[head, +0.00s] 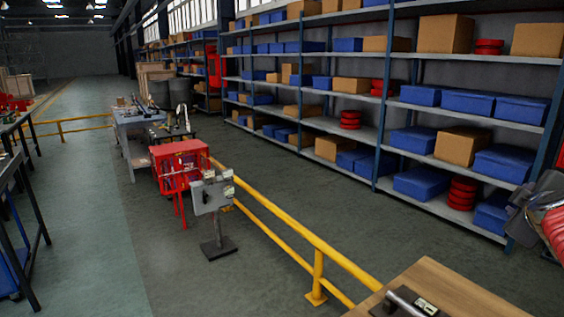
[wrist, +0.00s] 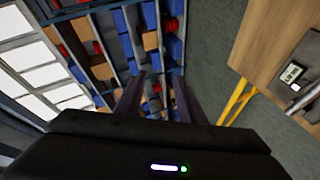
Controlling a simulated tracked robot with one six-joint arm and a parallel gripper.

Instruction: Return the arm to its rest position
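My gripper (wrist: 158,100) shows in the wrist view with its two dark fingers spread apart. I see nothing between them except the distant shelves. The black gripper body with a lit white bar and a green light fills the bottom of that view. In the head view a dark grey and red part (head: 545,212) is cut off by the right edge; I cannot tell for certain whether it is my arm.
A wooden tabletop (head: 455,290) with a small dark device is at the bottom right; it also shows in the wrist view (wrist: 262,35). A yellow railing (head: 318,268) runs beside it. Loaded shelves (head: 375,130) stand behind. A red cart (head: 178,150) is further left.

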